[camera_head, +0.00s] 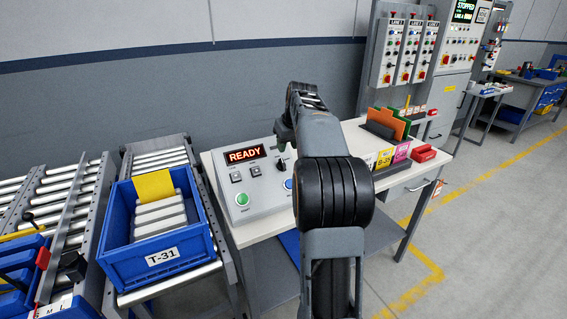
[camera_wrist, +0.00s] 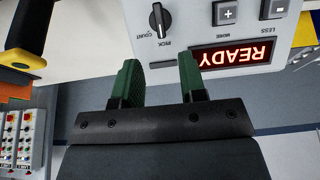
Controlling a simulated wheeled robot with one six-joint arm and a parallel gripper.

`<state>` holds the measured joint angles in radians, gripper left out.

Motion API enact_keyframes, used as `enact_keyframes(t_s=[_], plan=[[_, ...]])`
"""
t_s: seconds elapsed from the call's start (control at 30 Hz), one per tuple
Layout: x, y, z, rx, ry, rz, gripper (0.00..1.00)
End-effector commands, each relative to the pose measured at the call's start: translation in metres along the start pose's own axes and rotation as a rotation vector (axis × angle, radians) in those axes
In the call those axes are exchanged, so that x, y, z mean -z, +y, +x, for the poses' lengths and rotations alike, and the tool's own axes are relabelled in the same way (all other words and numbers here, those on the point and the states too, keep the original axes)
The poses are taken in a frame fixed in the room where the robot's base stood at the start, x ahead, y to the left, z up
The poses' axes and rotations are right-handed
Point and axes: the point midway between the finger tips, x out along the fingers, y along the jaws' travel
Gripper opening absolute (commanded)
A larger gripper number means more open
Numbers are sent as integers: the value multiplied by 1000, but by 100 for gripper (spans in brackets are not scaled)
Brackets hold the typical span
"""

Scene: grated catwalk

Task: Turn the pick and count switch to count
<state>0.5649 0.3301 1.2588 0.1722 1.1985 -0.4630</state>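The control box (camera_head: 262,200) sits on a white-topped bench, its red display (camera_head: 245,155) reading READY. The black switch knob (camera_head: 281,164) is right of the display, close to my arm. In the wrist view, upside down, the knob (camera_wrist: 159,20) stands at the top with PICK and COUNT labels beside it. Its pointer seems to lie toward PICK. My gripper (camera_wrist: 158,70) is open and empty, its two green fingers apart, with the knob beyond the gap and not between them. In the head view my arm mostly hides the gripper.
A green button (camera_head: 242,199) and a partly hidden blue button (camera_head: 289,184) are on the box front. A blue bin (camera_head: 163,255) is left; a folder rack with red items (camera_head: 423,153) is right.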

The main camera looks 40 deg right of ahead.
Motion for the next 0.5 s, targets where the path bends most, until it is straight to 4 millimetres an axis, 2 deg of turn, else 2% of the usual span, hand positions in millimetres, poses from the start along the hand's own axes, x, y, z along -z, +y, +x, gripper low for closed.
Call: enact_keyframes(t_s=[0.03, 0.2, 0.5], plan=[[-1, 0, 12, 1, -3, -1, 38], [0, -1, 43, 1, -2, -1, 38], [0, 0, 79, 0, 0, -1, 38]])
